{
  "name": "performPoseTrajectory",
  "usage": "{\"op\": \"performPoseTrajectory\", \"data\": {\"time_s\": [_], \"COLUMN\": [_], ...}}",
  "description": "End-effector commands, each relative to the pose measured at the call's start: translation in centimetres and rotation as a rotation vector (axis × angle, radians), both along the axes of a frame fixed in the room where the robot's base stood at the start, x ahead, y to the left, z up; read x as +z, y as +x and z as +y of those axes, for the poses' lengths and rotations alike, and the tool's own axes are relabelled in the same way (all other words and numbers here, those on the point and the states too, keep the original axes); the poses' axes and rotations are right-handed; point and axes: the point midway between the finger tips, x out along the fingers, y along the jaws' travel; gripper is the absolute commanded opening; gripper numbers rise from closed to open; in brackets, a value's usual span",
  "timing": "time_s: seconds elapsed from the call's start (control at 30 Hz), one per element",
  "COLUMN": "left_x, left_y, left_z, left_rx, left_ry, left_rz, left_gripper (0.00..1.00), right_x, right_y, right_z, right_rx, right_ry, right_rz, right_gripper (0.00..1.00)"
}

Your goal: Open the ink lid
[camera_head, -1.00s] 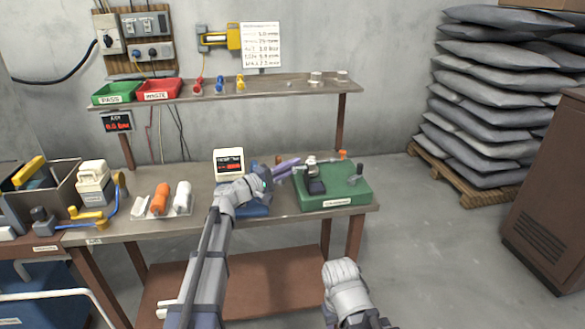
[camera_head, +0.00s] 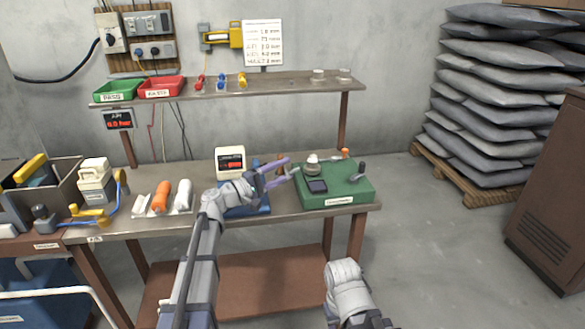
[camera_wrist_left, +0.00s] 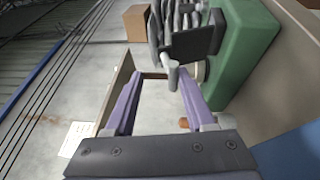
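A green base (camera_head: 348,192) with a label on its front edge stands at the right end of the workbench. On it lies a small dark square case (camera_head: 317,186), perhaps the ink pad; I cannot tell whether its lid is open. A pale round-topped piece (camera_head: 312,164) stands behind it. My left gripper (camera_head: 288,166) is just left of the base, its purple fingers apart and nothing visible between them. In the left wrist view the open fingers (camera_wrist_left: 158,82) are beside the green base (camera_wrist_left: 243,45), near a dark piece with a grey peg (camera_wrist_left: 190,42). The right gripper is out of view.
A small display box (camera_head: 230,162) stands behind my left wrist, and a blue block (camera_head: 250,211) lies under it. A dark-knobbed lever (camera_head: 360,172) and an orange knob (camera_head: 346,153) stand at the base's right side. A shelf (camera_head: 270,90) spans above.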

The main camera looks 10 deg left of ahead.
Motion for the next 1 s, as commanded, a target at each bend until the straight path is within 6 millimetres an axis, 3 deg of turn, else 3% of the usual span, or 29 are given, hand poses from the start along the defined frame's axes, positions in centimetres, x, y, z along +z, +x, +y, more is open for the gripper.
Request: {"op": "performPoseTrajectory", "data": {"time_s": [0.2,0.57,0.67,0.9,1.0], "left_x": [-0.3,-0.4,-0.6,-3.1,-3.7], "left_y": [-1.9,-2.2,-2.8,-9.7,-11.6], "left_z": [2.2,2.6,2.8,7.2,8.7], "left_rx": [0.003,0.001,0.017,0.26,0.342], "left_ry": [-0.004,-0.002,-0.003,-0.018,-0.023], "left_rz": [-0.001,0.0,0.002,0.035,0.046], "left_gripper": [0.45,0.45,0.35,0.08,0.0], "right_x": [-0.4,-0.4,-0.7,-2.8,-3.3], "right_y": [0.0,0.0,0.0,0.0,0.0], "right_z": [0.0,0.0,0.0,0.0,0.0], "right_rx": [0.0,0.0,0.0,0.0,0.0], "right_ry": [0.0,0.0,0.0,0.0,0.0], "right_rz": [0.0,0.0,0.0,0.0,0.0], "right_gripper": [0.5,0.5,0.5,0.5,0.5]}}
